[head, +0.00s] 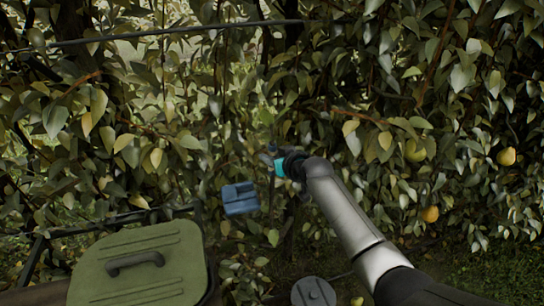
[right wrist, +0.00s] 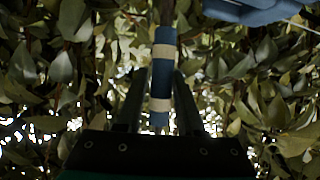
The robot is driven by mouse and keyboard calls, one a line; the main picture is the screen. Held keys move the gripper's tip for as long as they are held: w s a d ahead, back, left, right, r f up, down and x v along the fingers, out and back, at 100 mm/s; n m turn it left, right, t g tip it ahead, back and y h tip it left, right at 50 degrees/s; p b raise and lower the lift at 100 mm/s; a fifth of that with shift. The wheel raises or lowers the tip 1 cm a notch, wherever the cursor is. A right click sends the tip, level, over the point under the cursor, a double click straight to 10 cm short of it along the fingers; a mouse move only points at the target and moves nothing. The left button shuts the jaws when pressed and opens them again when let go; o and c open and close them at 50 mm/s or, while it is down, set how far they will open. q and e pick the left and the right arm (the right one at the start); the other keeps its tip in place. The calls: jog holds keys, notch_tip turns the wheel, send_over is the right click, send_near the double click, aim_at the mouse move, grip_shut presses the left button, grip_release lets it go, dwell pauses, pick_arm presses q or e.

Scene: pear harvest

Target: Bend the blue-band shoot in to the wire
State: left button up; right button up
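The blue band with pale strips (right wrist: 163,75) is on an upright shoot in the right wrist view, straight ahead of my right gripper (right wrist: 161,85). The band lies between the two dark fingers, close to both; I cannot tell whether they press on it. In the head view my right gripper (head: 276,155) reaches into the foliage, and the shoot there is hidden by leaves and the gripper. A dark wire (head: 150,35) runs across the upper left, above and behind my gripper's position in the picture. My left gripper is not in view.
A blue box-like object (head: 240,199) is left of and below my right gripper. A green lidded bin (head: 145,268) stands at lower left. Pears (head: 507,157) hang at the right, including a yellow one (head: 430,214). A round grey lid (head: 313,292) is at bottom centre. Leaves surround the gripper.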

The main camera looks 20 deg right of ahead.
jog(key=shift+o, duration=1.4)
jog(key=shift+s+d+r, duration=0.2)
jog(key=shift+s+r, duration=0.05)
jog(key=shift+s, duration=0.35)
jog(key=p+v, duration=0.2)
jog(key=v, duration=1.2)
